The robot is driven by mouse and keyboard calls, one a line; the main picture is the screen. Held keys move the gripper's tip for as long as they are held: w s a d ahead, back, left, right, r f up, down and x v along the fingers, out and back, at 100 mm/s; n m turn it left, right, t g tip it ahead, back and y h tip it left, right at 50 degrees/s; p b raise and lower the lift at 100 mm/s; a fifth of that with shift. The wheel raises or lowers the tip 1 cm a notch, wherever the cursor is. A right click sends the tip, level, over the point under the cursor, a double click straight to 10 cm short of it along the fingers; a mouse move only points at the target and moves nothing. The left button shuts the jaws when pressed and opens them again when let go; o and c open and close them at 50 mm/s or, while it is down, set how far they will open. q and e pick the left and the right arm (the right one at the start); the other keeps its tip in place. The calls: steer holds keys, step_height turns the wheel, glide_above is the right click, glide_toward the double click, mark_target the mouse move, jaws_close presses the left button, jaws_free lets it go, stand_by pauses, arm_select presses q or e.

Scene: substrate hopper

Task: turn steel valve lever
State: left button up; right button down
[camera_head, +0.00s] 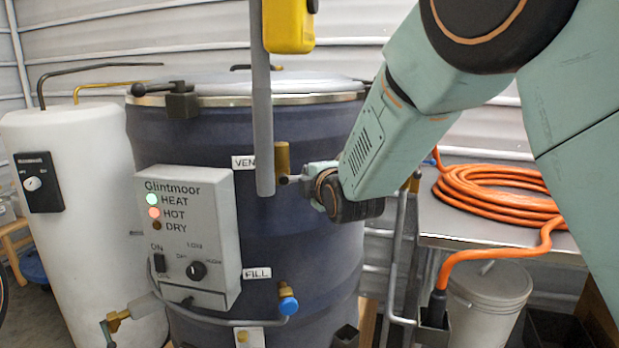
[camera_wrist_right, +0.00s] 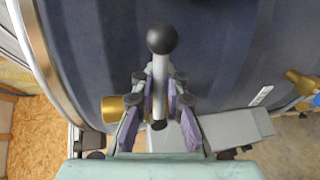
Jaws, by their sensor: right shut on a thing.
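The steel valve lever (camera_wrist_right: 160,80) shows in the right wrist view as a straight metal rod with a black ball knob (camera_wrist_right: 162,38) at its end. My right gripper (camera_wrist_right: 160,92) is shut on the rod, with a purple pad on each side and the knob past the fingertips. In the head view my right gripper (camera_head: 312,178) is at the front of the dark blue vessel (camera_head: 300,225), beside the brass valve (camera_head: 283,157) by the partly hidden VENT label (camera_head: 243,162). There the gripper hides most of the lever. My left gripper is not in view.
A grey vertical pipe (camera_head: 262,110) and a yellow box (camera_head: 289,25) stand in front of the vessel. An orange hose (camera_head: 490,185) lies coiled on a metal table (camera_head: 450,225) at right.

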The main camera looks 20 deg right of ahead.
steer(key=shift+s+f, duration=0.1)
steer(key=shift+f, duration=0.2)
steer(key=c, duration=1.8)
jaws_free()
steer(key=o, duration=0.4)
steer(key=shift+s+r, duration=0.15)
steer(key=shift+r, duration=0.15)
steer(key=shift+c, duration=0.2)
steer(key=shift+o, duration=0.2)
steer(key=shift+w, duration=0.2)
steer(key=s+r, duration=0.2)
steer(key=s, duration=0.9)
steer(key=shift+s, duration=0.4)
steer(key=shift+r, duration=0.1)
